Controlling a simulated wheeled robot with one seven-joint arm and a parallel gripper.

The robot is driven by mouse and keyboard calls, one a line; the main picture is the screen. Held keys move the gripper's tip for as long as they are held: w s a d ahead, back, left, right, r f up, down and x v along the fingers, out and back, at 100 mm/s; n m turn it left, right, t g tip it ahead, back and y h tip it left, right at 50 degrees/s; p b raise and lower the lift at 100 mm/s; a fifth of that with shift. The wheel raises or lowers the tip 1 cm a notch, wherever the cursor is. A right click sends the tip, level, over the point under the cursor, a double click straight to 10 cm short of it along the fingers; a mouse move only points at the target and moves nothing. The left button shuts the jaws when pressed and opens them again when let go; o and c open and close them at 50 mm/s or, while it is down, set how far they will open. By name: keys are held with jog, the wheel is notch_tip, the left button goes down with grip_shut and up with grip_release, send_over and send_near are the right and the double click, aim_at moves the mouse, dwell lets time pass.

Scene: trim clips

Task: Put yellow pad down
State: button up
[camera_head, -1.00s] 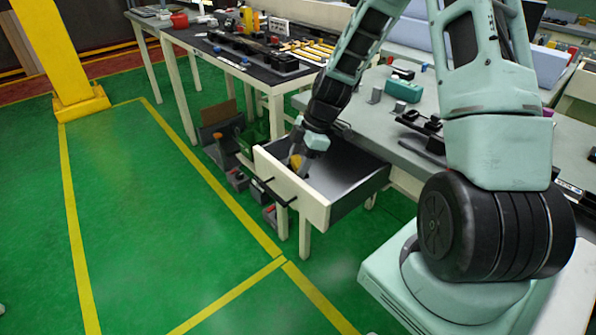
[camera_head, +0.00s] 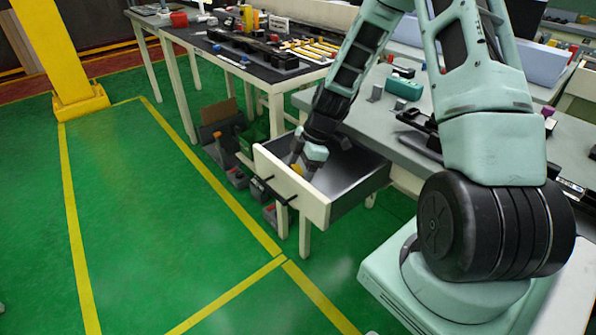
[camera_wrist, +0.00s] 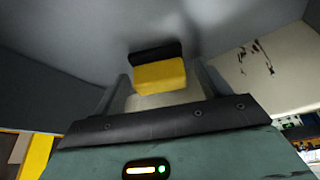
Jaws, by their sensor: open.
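The yellow pad (camera_wrist: 158,77) lies inside the open drawer (camera_wrist: 75,65) in the wrist view, with a black part along its far side. My gripper (camera_wrist: 166,84) is open, its two fingers on either side of the pad with a visible gap at each side. In the head view my gripper (camera_head: 300,170) reaches down into the drawer (camera_head: 325,211), close behind its front panel. The pad is mostly hidden there by the gripper and the panel.
The drawer hangs out of a grey workbench (camera_head: 365,120) with a teal box (camera_head: 404,89) on top. Bins and tools stand on the floor left of the drawer. A dark-topped table (camera_head: 235,62) with parts stands behind. The green floor at left is clear.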

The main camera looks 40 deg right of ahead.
jog(key=v, duration=1.2)
jog(key=shift+m+g+h, duration=0.3)
jog(key=shift+g+h, duration=0.1)
jog(key=shift+g, duration=0.2)
jog(key=a, duration=0.3)
jog(key=s+a+r, duration=0.1)
jog(key=a, duration=0.2)
jog(key=a+r, duration=0.1)
jog(key=a, duration=0.2)
jog(key=shift+s+a+r+p, duration=0.2)
jog(key=shift+s+a+p, duration=0.1)
jog(key=shift+p, duration=0.1)
jog(key=s+a+r+m+h, duration=0.1)
jog(key=s+a+r+m, duration=0.1)
jog(key=s+a, duration=0.7)
jog(key=s+a+r+m+h, duration=0.2)
jog(key=s+a+r+m, duration=0.1)
jog(key=s+a, duration=0.7)
jog(key=shift+s+m, duration=0.3)
jog(key=shift+s, duration=0.7)
jog(key=shift+a+r, duration=0.15)
jog(key=shift+r, duration=0.05)
